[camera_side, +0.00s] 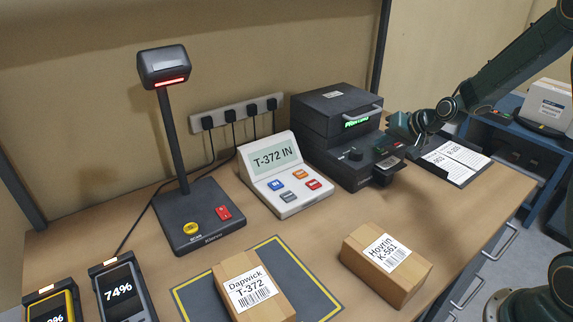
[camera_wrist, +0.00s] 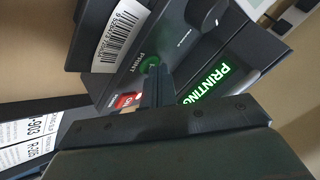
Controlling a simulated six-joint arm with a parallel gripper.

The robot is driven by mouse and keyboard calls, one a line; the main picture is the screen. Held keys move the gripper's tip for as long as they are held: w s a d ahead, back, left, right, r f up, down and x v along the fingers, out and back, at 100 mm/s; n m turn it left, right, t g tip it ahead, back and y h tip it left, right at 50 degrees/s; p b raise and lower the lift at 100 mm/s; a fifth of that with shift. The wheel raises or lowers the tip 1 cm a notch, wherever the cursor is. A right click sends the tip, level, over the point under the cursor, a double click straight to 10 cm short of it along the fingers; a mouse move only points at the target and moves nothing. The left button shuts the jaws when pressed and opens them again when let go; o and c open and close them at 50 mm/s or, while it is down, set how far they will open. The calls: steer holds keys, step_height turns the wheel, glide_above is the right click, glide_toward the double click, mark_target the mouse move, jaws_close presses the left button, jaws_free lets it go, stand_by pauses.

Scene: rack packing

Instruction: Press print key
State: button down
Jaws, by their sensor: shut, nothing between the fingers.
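The dark label printer (camera_side: 330,115) stands against the back wall. Its display (camera_side: 357,123) glows green; in the wrist view the display (camera_wrist: 204,83) reads "PRINTING". The green key marked "PRINT" (camera_wrist: 149,63) is on its front panel, partly covered by my fingertips. My gripper (camera_wrist: 154,76) is shut and empty, its tips at the print key and seemingly touching it. In the side view my gripper (camera_side: 400,130) is over the printer's right front, and the key is hidden there. A barcode label (camera_wrist: 121,32) shows at the printer's front.
A red switch (camera_wrist: 126,99) sits close beside the print key, and a black knob (camera_wrist: 234,18) is farther along. A console (camera_side: 285,180) reads "T-372 IN". Two cartons (camera_side: 252,286) (camera_side: 387,262) are at the front. A clipboard (camera_side: 455,162) lies right of the printer.

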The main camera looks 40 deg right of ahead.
mark_target(383, 151)
steer(key=shift+r, duration=0.75)
steer(key=shift+r, duration=0.1)
steer(key=shift+r, duration=2.4)
